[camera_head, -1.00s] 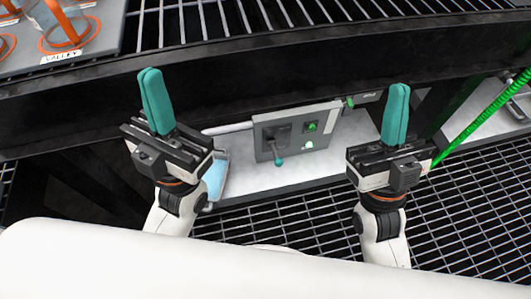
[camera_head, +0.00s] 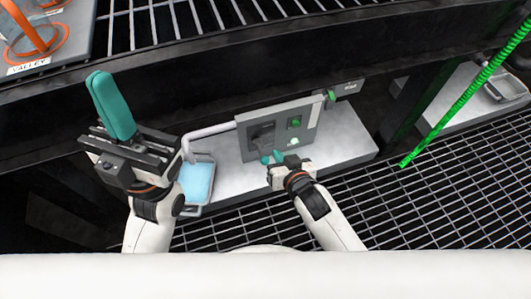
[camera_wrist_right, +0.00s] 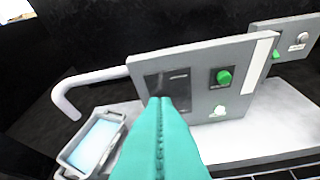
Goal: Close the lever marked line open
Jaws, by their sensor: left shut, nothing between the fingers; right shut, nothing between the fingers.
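A grey panel (camera_head: 311,125) stands on a white ledge; it bears a dark lever plate (camera_head: 262,134), a green button (camera_head: 295,122) and a pale round knob. My right gripper (camera_head: 271,157) is shut at the panel's lower edge, just below the lever plate. The lever's handle cannot be told apart from the teal fingers there. In the right wrist view the shut fingers (camera_wrist_right: 161,102) overlap the lower part of the lever plate (camera_wrist_right: 168,84) and hide what is behind them; contact cannot be told. No lever label is readable. My left gripper (camera_head: 103,80) is shut and empty, left of the panel.
A grey pipe (camera_head: 207,133) runs from the panel's left side above a tray with pale blue content (camera_head: 198,182). A small box with a green part (camera_head: 345,89) is right of the panel. A green coiled cable (camera_head: 455,112) hangs at the right. Dark grating (camera_head: 410,205) lies in front.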

